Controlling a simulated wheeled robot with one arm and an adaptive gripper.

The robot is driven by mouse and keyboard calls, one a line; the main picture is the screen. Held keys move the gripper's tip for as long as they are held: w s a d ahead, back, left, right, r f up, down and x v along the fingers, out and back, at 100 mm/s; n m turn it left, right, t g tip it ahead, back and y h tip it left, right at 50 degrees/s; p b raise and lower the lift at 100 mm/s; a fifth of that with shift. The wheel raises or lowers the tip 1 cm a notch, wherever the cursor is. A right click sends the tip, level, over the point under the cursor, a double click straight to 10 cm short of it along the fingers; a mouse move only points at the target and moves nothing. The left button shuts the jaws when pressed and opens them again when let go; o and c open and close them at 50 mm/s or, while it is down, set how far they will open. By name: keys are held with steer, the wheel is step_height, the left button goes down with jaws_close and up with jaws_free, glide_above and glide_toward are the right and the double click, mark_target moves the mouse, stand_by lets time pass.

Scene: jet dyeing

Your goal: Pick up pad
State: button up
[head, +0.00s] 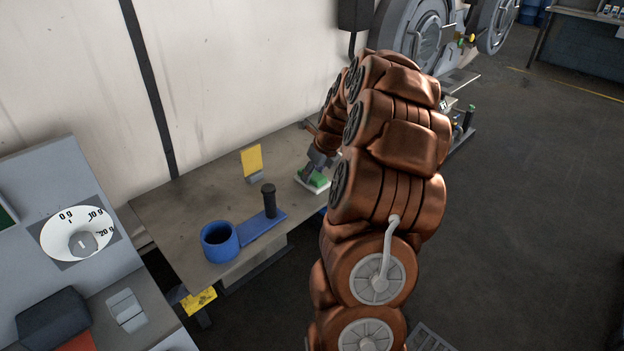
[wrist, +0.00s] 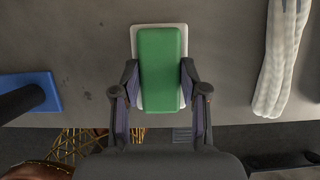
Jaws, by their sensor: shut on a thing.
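The green pad (head: 319,179) is at the right part of the grey workbench, over a white plate (head: 304,184). In the wrist view the pad (wrist: 160,70) is an upright green rectangle, and the white plate (wrist: 135,45) shows around its top and sides. My gripper (wrist: 160,75) has one finger on each side of the pad and is shut on it. In the head view my gripper (head: 314,170) reaches down onto the pad, and my arm hides part of the bench behind it. I cannot tell whether the pad is clear of the plate.
A blue holder with a round cup (head: 220,242) and a black upright handle (head: 269,200) stands front left on the bench (head: 180,215). A yellow card (head: 251,160) stands behind it. A white bundle (wrist: 282,60) lies right of the pad. A dial scale (head: 80,240) is far left.

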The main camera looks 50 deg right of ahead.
mark_target(317, 178)
steer(key=c, duration=0.3)
steer(key=shift+r, duration=0.1)
steer(key=shift+r+b, duration=0.75)
steer(key=shift+r, duration=1)
steer(key=shift+s+a, duration=0.2)
steer(key=shift+s, duration=0.35)
steer(key=shift+s+a, duration=0.15)
steer(key=shift+s, duration=0.35)
steer(key=s+a+r+b, duration=0.1)
steer(key=s+a+b, duration=0.2)
steer(key=s, duration=1)
steer(key=shift+a+r, duration=0.15)
steer(key=shift+a, duration=0.65)
